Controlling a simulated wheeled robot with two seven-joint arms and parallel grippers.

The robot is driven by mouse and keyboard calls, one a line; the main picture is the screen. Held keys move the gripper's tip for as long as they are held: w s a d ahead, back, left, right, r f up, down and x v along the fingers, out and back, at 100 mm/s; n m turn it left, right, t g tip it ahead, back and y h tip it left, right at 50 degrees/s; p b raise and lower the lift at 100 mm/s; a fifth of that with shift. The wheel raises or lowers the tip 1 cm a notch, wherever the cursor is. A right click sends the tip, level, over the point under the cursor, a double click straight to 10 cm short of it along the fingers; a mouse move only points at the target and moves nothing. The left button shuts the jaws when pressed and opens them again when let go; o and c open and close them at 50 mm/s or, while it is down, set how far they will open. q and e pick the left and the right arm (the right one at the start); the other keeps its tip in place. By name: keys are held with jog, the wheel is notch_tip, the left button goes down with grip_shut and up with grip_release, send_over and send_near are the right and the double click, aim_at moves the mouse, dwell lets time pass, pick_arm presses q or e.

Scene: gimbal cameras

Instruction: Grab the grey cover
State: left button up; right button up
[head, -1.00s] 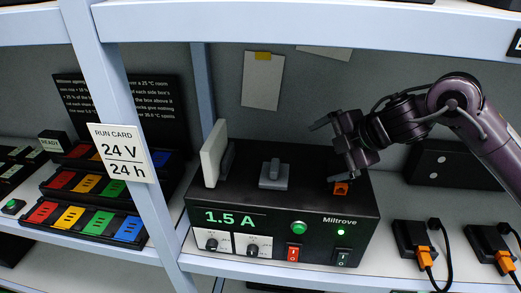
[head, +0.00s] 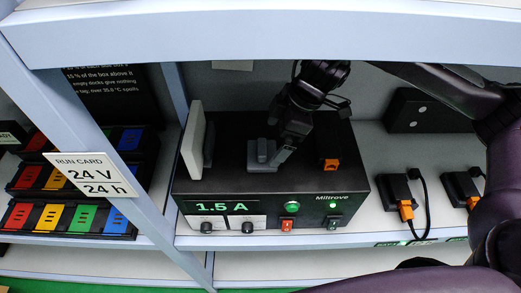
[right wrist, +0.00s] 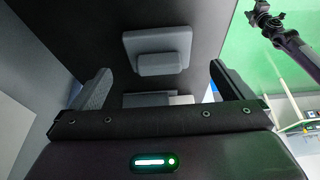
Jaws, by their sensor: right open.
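The grey cover (head: 262,154), a flat plate with a raised block grip, lies on top of the black Miltrove power box (head: 345,185). My right gripper (head: 284,143) is over the box top, close to the cover's right side, and partly hides it. In the right wrist view the cover (right wrist: 157,48) shows ahead, between the lines of the two spread fingers of my right gripper (right wrist: 161,86). The fingers are open with nothing between them. I cannot tell whether a fingertip touches the cover. My left gripper is not in view.
A white upright panel (head: 193,138) stands at the box's left end. An orange connector (head: 329,165) sits on the top right. A shelf post with a run card (head: 93,175) is to the left; the upper shelf edge (head: 300,38) overhangs. Black plug blocks (head: 401,192) stand right.

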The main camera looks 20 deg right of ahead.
aim_at(265, 146)
jog(key=x, duration=0.5)
jog(key=shift+w+a+f, duration=0.1)
jog(key=shift+w+a, duration=0.1)
jog(key=shift+d, duration=0.1)
jog(key=shift+c, duration=0.3)
jog(key=c, duration=0.9)
jog(key=shift+o, duration=0.2)
